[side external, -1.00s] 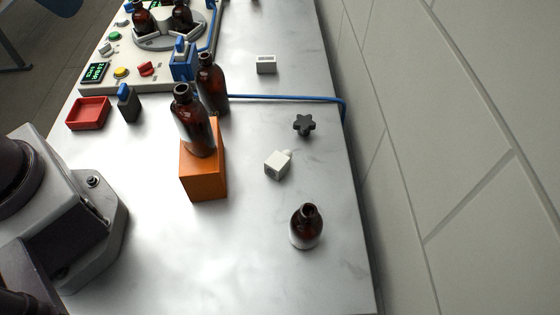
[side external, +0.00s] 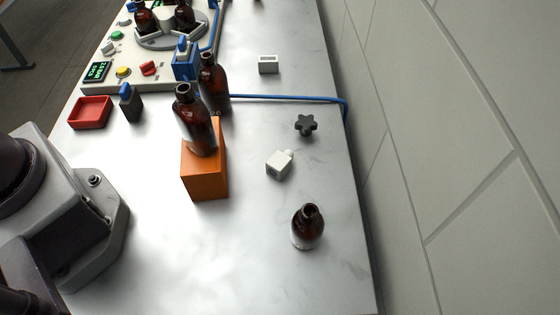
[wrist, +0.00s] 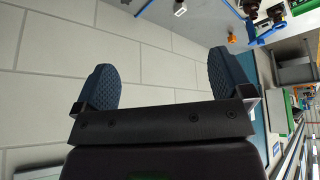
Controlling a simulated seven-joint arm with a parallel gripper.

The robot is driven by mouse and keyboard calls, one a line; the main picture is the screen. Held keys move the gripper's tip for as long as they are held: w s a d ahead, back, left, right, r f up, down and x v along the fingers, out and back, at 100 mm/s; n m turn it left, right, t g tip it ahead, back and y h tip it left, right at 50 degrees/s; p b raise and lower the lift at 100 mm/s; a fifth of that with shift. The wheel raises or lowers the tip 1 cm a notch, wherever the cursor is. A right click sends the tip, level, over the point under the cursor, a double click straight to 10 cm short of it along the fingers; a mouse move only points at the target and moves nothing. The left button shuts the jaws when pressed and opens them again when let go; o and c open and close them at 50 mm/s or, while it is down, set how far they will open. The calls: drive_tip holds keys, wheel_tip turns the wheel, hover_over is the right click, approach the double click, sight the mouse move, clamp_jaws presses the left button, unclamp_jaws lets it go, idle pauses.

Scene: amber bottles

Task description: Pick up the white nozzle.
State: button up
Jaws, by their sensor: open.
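The white nozzle (side external: 279,164) lies on the pale marble-look table in the side external view, a small white block with a short tip pointing up and right. It lies right of the orange block and above the small amber bottle in the picture. My gripper (wrist: 163,62) shows in the wrist view with its two dark ridged fingers wide apart and nothing between them. It faces mostly the tiled wall. My gripper is outside the side external view, so its distance from the nozzle cannot be told.
An amber bottle (side external: 194,122) stands on the orange block (side external: 205,175), another behind it. A small amber bottle (side external: 307,227) stands near the nozzle. A black star knob (side external: 305,125), white slotted block (side external: 268,64), blue cable (side external: 290,97) and red tray (side external: 109,110) lie around. The wall borders the right.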

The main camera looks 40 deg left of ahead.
drive_tip(key=w+d+n+g+h, duration=0.6)
drive_tip(key=w+d+n, duration=0.2)
drive_tip(key=w+d, duration=0.3)
drive_tip(key=n+g+h, duration=0.3)
drive_tip(key=n+h, duration=0.3)
drive_tip(key=h, duration=0.1)
hover_over(278, 154)
wheel_tip(278, 154, down, 36)
drive_tip(key=shift+w, duration=0.1)
wheel_tip(278, 154, down, 4)
drive_tip(key=shift+d+r, duration=0.15)
drive_tip(key=shift+r, duration=0.05)
drive_tip(key=shift+x, duration=1.25)
drive_tip(key=shift+r, duration=0.1)
drive_tip(key=c, duration=1)
